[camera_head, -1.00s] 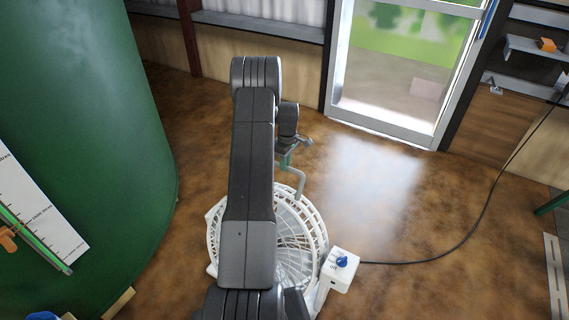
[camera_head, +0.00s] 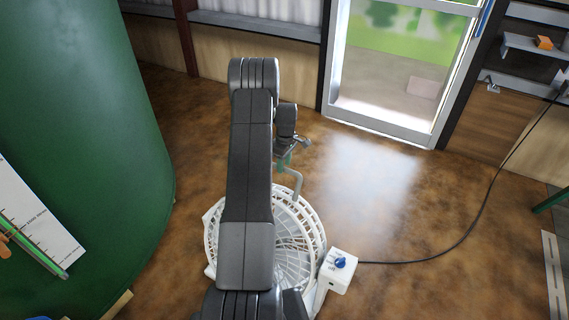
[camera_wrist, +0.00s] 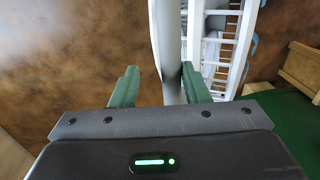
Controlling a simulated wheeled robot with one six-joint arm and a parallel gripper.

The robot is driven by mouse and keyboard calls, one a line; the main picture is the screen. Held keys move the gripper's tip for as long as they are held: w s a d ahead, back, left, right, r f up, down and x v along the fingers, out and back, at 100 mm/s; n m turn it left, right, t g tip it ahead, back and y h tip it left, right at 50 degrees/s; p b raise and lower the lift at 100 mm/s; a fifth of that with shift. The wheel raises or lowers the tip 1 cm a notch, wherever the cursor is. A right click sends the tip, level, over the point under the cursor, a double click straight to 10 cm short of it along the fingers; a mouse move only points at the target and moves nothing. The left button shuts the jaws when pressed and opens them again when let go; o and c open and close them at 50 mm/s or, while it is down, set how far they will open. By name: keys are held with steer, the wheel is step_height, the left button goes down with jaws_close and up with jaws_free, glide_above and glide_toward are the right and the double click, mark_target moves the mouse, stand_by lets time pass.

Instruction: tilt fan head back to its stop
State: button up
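The white round fan (camera_head: 316,232) stands on the floor below my arm, its cage facing up toward the head camera and partly hidden by the arm. A pale grey bar (camera_head: 299,184) rises from its far edge to my gripper (camera_head: 284,163). In the wrist view the bar (camera_wrist: 168,50) passes between the two green fingers of my gripper (camera_wrist: 160,88). It lies close to the right finger, with a clear gap to the left finger; I cannot tell if it touches the right one. The fingers are apart. White cage slats (camera_wrist: 222,50) show beyond the right finger.
A white control box with a blue knob (camera_head: 341,263) is at the fan's right, with a black cable (camera_head: 440,258) running right across the floor. A large green tank (camera_head: 90,130) stands at left. Brown floor (camera_head: 385,185) toward the glass door (camera_head: 395,70) is clear.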

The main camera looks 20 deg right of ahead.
step_height(320, 180, up, 14)
steer(key=shift+w+d+f, duration=0.15)
steer(key=shift+w+d, duration=0.2)
steer(key=f, duration=0.9)
steer(key=s+a+f, duration=0.1)
steer(key=f, duration=0.3)
steer(key=shift+f, duration=0.35)
steer(key=shift+w+d+r, duration=0.1)
steer(key=shift+w, duration=0.05)
